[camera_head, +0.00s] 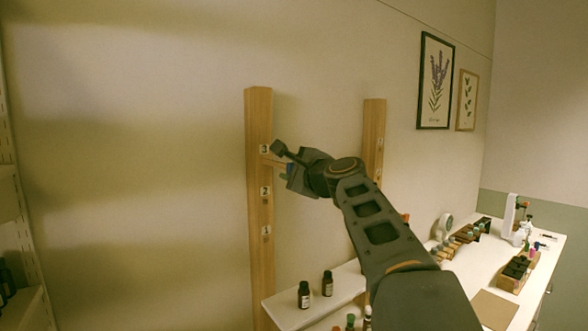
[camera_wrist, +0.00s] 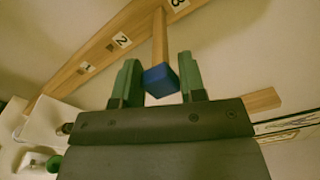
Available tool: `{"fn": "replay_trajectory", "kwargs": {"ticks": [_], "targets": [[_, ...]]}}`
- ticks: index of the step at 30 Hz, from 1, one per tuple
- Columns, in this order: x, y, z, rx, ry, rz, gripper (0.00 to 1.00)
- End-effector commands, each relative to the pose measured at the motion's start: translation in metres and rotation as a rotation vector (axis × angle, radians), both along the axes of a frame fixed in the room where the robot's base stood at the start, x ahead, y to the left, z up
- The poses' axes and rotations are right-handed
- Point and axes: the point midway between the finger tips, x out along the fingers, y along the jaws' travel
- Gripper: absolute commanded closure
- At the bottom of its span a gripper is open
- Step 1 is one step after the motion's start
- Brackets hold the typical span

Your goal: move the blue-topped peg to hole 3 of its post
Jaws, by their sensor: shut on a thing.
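The wooden post (camera_head: 259,290) stands upright at the left, with number tags 3, 2 and 1 from top to bottom. The post runs slantwise in the wrist view (camera_wrist: 100,52), with tag 3 at the top edge. The peg (camera_wrist: 159,38) is a wooden rod with a blue top (camera_wrist: 161,81). My gripper (camera_wrist: 159,60) has green fingers on both sides of the peg and is shut on it. In the head view my gripper (camera_head: 284,169) is beside the post just below tag 3. The peg's far end reaches the post near tag 3; whether it sits in a hole is hidden.
A second numbered post (camera_head: 374,115) stands to the right, partly behind my arm. Dark bottles (camera_head: 304,295) stand on a white shelf (camera_head: 285,310) below. A white counter (camera_head: 470,270) with bottles and racks is at the right. The wall left of the post is clear.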

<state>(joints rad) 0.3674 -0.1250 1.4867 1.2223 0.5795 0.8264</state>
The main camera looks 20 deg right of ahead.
Motion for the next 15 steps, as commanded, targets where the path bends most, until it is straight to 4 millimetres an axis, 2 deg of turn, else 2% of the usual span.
{"fn": "replay_trajectory", "kwargs": {"ticks": [8, 9, 15], "targets": [[0.0058, 0.0012, 0.0006, -0.001, -0.001, 0.000, 0.86], [0.0059, 0.0011, 0.0004, -0.001, -0.001, 0.000, 0.60], [0.0057, 0.0011, 0.0002, 0.000, -0.001, 0.000, 0.41]]}}
